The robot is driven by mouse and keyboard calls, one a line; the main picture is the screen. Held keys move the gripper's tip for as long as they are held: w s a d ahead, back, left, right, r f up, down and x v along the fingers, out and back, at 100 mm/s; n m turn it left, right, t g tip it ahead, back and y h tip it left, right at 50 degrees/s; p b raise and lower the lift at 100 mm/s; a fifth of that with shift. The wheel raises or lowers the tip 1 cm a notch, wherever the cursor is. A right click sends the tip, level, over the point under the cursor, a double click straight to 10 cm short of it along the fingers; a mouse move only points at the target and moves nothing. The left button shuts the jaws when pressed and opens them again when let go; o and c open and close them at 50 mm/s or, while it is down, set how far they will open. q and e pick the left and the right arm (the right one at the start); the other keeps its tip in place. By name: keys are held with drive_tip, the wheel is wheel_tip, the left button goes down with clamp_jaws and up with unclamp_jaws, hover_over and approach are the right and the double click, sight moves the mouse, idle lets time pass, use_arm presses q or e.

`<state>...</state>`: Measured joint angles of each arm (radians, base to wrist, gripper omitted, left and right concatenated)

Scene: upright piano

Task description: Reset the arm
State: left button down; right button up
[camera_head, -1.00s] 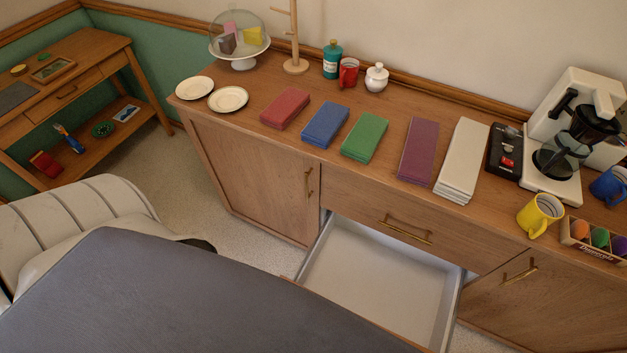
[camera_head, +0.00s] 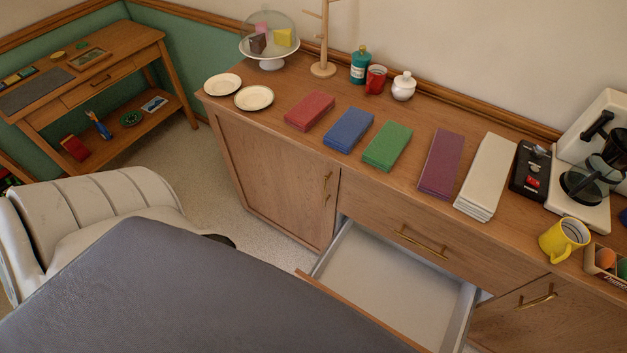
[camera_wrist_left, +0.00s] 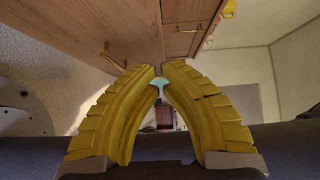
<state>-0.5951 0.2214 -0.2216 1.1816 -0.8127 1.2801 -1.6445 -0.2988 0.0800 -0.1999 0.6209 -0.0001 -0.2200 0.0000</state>
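My left gripper (camera_wrist_left: 159,68) shows in the left wrist view. Its two yellow ribbed fingers curve inward and their tips nearly meet, with nothing seen held between them. In the head view neither gripper is visible. The wooden cabinet (camera_head: 268,190) stands across the head view, and its middle drawer (camera_head: 385,278) is pulled open and looks empty where visible. In the left wrist view, wooden cabinet panels (camera_wrist_left: 130,30) with brass handles are beyond the fingertips.
On the cabinet top are plates (camera_head: 254,98), a cake dome (camera_head: 270,35), red (camera_head: 310,110), blue (camera_head: 348,129), green (camera_head: 387,145), purple (camera_head: 441,162) and white (camera_head: 487,178) stacks, a yellow mug (camera_head: 564,240) and a coffee maker (camera_head: 590,180). A side table (camera_head: 110,78) stands far left.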

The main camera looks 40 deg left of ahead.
use_arm(q)
drive_tip(key=shift+v, duration=2.6)
drive_tip(key=s+a+f+n+g+y, duration=0.4)
drive_tip(key=f+n, duration=0.3)
drive_tip(key=f, duration=0.2)
drive_tip(key=s+a+f+n+g+y, duration=0.35)
drive_tip(key=f+n, duration=0.25)
drive_tip(key=f, duration=0.4)
drive_tip(key=s+a+f+n+g+y, duration=0.45)
drive_tip(key=f+n, duration=0.25)
drive_tip(key=f, duration=0.2)
drive_tip(key=w+d+f+n, duration=0.2)
drive_tip(key=w+d+f, duration=0.1)
drive_tip(key=w+d, duration=0.1)
drive_tip(key=shift+w+d, duration=0.35)
drive_tip(key=shift+w, duration=0.3)
